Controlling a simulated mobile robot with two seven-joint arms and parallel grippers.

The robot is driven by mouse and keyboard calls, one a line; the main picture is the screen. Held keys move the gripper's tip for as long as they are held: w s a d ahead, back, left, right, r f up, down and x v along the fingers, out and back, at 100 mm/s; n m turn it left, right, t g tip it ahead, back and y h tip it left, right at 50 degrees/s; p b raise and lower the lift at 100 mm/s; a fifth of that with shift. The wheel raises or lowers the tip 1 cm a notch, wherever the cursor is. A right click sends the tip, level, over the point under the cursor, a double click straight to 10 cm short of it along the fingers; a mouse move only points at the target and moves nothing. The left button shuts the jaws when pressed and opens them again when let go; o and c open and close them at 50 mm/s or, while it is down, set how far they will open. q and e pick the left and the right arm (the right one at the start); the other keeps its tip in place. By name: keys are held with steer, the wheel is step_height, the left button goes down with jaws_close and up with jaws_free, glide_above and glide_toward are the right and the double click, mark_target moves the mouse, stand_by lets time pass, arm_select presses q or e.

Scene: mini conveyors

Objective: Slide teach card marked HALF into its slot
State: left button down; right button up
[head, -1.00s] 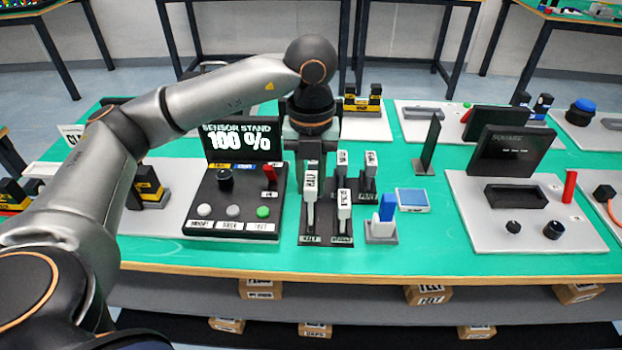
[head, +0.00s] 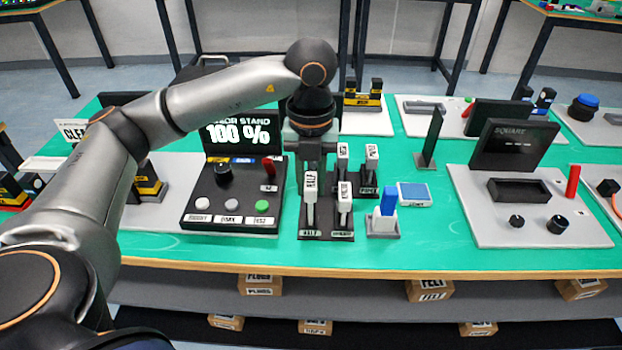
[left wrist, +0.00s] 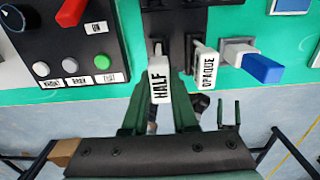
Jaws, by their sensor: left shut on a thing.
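My left gripper (head: 311,163) is shut on this card from behind and above.
Two more white cards (head: 371,158) stand in the rear rack. The sensor stand (head: 230,195) with knob and buttons is close on the left, its screen reading 100 %. A blue switch block (head: 387,205) stands close on the right. The green table front is clear.

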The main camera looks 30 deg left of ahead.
arm_select(q)
steer(key=shift+f+b, duration=0.7)
steer(key=shift+f, duration=0.3)
steer(key=c, duration=0.6)
jaws_free()
step_height(320, 180, up, 12)
steer(key=p, duration=0.3)
steer(key=shift+r, duration=0.3)
steer(key=shift+s+f, duration=0.1)
